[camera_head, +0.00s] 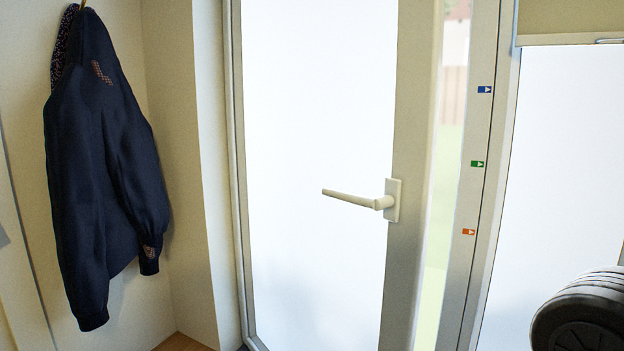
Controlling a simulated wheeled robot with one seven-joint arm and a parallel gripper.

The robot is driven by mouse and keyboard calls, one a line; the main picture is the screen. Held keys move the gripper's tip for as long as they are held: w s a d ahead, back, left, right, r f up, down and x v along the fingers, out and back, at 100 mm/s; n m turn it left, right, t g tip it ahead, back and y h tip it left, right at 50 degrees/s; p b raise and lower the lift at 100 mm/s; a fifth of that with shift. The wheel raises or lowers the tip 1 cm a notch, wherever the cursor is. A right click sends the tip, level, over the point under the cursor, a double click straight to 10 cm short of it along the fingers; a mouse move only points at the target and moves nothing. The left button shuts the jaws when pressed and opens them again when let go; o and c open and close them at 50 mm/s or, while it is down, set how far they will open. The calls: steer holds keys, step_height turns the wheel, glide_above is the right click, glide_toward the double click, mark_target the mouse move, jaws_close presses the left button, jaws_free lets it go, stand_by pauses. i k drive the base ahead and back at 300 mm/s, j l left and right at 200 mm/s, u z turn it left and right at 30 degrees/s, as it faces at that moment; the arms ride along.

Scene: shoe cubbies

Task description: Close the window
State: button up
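The window (315,90) is a tall, pale frosted pane in a grey-beige frame (408,110). It stands ajar: a gap (447,130) between its right edge and the fixed post (478,130) shows green and a fence outside. A white lever handle (358,199) sits on the sash's right side and points left, nearly level. A dark, rounded, ribbed part at the lower right is probably a link of my arm. My gripper's fingers are not in view.
A dark blue jacket (100,170) hangs on the left wall. Blue, green and orange stickers (477,164) mark the post. Another frosted pane (570,150) with a blind rail (570,39) is on the right. The space before the handle looks clear.

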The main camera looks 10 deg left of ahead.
mark_target(344, 96)
steer(key=z, duration=2.05)
steer(key=u, duration=2.75)
steer(key=j+z, duration=0.15)
steer(key=j, duration=0.65)
steer(key=k, duration=0.05)
